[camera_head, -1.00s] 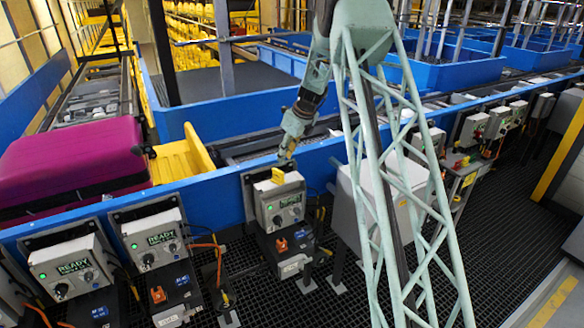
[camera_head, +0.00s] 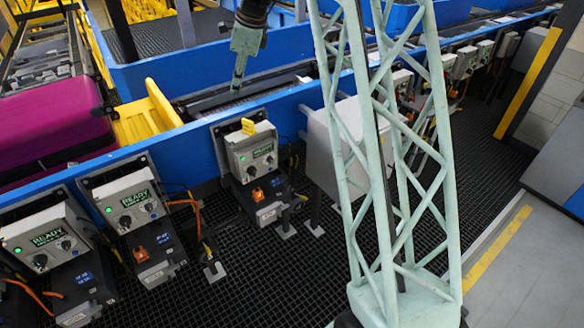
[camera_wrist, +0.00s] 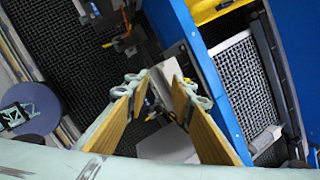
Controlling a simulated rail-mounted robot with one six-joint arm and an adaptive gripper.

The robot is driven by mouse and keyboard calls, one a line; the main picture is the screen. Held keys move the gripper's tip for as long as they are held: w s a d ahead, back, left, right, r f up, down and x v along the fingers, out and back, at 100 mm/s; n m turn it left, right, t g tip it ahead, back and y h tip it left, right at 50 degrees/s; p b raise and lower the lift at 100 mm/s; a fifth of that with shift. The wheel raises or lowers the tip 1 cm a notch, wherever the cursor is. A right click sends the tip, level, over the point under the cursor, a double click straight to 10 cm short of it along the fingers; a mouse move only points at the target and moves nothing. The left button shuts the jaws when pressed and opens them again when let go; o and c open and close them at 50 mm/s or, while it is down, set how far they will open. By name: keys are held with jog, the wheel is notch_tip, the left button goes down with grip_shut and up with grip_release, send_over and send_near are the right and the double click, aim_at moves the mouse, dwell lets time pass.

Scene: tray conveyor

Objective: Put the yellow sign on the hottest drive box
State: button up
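The yellow sign (camera_head: 248,126) stands on top of the grey drive box (camera_head: 252,150) in the middle of the head view, the third from the left. That box has a lit green display too small to read surely. Two more drive boxes (camera_head: 45,240) (camera_head: 128,203) stand to its left, with green displays reading READY. My gripper (camera_head: 237,88) is above and behind the sign, apart from it. In the wrist view my gripper (camera_wrist: 162,84) has its two fingers spread, with nothing held between them. A grey box top shows beyond the fingertips.
A blue conveyor rail (camera_head: 205,133) runs behind the boxes. A magenta suitcase (camera_head: 50,120) and a yellow tray (camera_head: 150,112) lie on the conveyor at left. A larger grey cabinet (camera_head: 335,150) stands right of the sign's box. Dark grating floor (camera_head: 250,270) is open in front.

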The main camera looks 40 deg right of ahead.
jog(key=s+a+r+n, duration=0.4)
jog(key=s+a+r, duration=0.15)
jog(key=s, duration=0.35)
jog(key=s+a+r+n, duration=0.45)
jog(key=s+r, duration=0.25)
jog(key=s, duration=0.2)
jog(key=s+a+r+n, duration=0.4)
jog(key=s+a+r, duration=0.15)
jog(key=s, duration=0.45)
jog(key=s+a+f+n, duration=0.1)
jog(key=s+n, duration=0.5)
jog(key=s, duration=1)
jog(key=s+a+n+h, duration=0.1)
jog(key=s+a+n, duration=0.2)
jog(key=s, duration=1.3)
jog(key=n, duration=0.3)
jog(key=shift+s+a+f+h, duration=0.15)
jog(key=shift+a+f+h, duration=0.1)
jog(key=shift+f+h, duration=0.1)
jog(key=shift+n, duration=0.25)
jog(key=shift+d+r, duration=0.1)
